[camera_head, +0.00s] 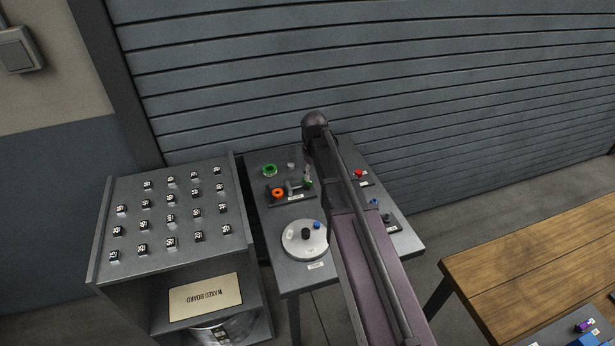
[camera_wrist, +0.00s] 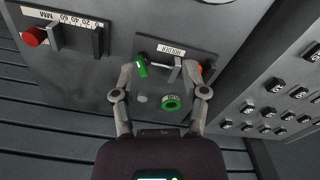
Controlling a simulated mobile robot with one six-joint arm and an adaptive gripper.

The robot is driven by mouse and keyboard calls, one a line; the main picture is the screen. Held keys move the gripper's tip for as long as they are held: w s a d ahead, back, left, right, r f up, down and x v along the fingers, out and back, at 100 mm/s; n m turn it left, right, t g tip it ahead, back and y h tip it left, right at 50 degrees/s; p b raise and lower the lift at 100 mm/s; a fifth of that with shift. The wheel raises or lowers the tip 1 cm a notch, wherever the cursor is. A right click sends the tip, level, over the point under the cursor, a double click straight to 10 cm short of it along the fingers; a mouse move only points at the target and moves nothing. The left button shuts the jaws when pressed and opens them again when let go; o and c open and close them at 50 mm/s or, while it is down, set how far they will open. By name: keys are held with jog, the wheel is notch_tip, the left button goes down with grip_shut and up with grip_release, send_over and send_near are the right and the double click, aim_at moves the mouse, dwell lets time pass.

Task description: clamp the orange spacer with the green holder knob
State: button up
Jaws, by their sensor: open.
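The orange spacer (camera_head: 277,193) sits at the left end of the dark holder block on the small grey table. In the wrist view, the orange spacer (camera_wrist: 200,69) shows at the holder's right end, partly hidden by a finger. The green holder knob (camera_head: 308,183) is at the holder's other end. In the wrist view the green knob (camera_wrist: 142,66) is just inside the left fingertip; I cannot tell whether they touch. My gripper (camera_wrist: 160,72) is open and empty, its fingers spread over the holder. In the head view my arm largely hides it.
A green ring (camera_wrist: 171,103) and a small grey cylinder (camera_wrist: 141,98) lie beside the holder. A red knob (camera_wrist: 34,36) with a millimetre scale is nearby. A round white plate (camera_head: 305,240) is at the table's front. A shelf unit with several small marked cubes stands left.

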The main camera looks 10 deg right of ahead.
jog(key=w+r+n+p, duration=0.1)
jog(key=w+n, duration=0.1)
jog(key=w, duration=0.8)
jog(key=shift+r+n, duration=0.3)
jog(key=shift+r, duration=0.05)
jog(key=shift+a+f, duration=0.1)
jog(key=shift+f, duration=0.05)
notch_tip(320, 180, down, 14)
jog(key=b, duration=1.3)
jog(key=shift+r, duration=0.25)
jog(key=shift+c, duration=0.2)
grip_shut()
